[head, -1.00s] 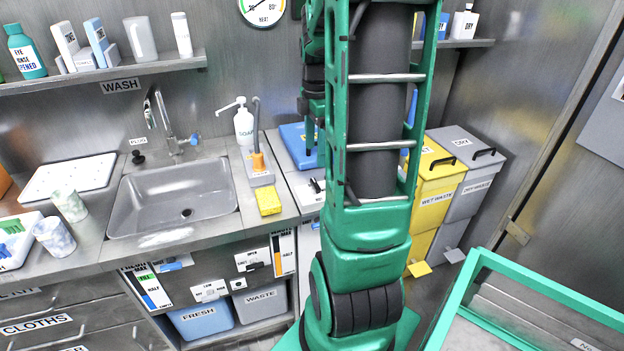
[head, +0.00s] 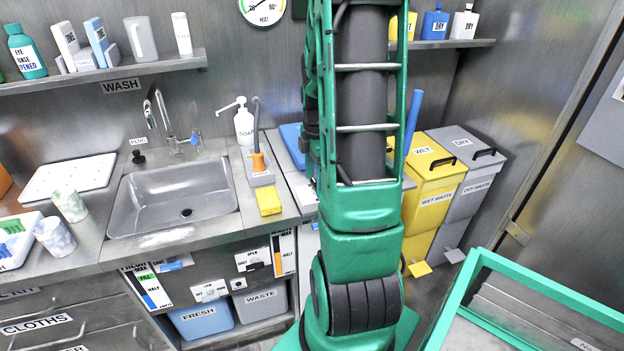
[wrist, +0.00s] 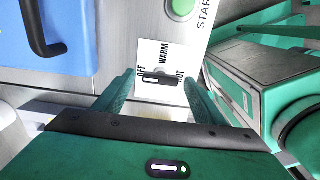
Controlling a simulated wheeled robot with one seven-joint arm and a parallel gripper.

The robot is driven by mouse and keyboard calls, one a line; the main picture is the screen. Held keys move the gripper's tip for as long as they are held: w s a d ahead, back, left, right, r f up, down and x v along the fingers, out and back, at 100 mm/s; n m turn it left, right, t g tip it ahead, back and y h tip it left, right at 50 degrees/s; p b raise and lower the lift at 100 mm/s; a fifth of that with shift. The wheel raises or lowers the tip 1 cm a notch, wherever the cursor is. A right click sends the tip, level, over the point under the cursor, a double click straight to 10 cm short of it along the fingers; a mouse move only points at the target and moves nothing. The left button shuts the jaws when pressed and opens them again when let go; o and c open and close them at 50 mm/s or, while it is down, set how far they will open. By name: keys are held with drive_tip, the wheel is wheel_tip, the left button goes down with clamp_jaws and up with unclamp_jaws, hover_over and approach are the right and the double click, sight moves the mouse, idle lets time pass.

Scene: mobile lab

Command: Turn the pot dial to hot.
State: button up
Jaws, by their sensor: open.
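The pot dial (wrist: 160,79) is a small dark bar-shaped knob on a white label plate (wrist: 150,47) in the wrist view. The plate reads OFF at the left, WARM at the top and, partly hidden, HOT at the right. The knob lies roughly across the picture; which word it points to I cannot tell. My gripper (wrist: 158,80) is open, its teal fingers on either side of the knob. Contact with it I cannot tell. In the head view my arm hides the gripper and the dial.
A green button (wrist: 181,8) marked START sits above the dial plate. A blue lid (wrist: 45,45) with a dark handle is at the upper left of the wrist view. In the head view, a sink (head: 175,197) is left of my arm and yellow (head: 432,190) and grey bins stand right.

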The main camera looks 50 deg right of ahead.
drive_tip(key=c, duration=1.1)
drive_tip(key=shift+o, duration=0.2)
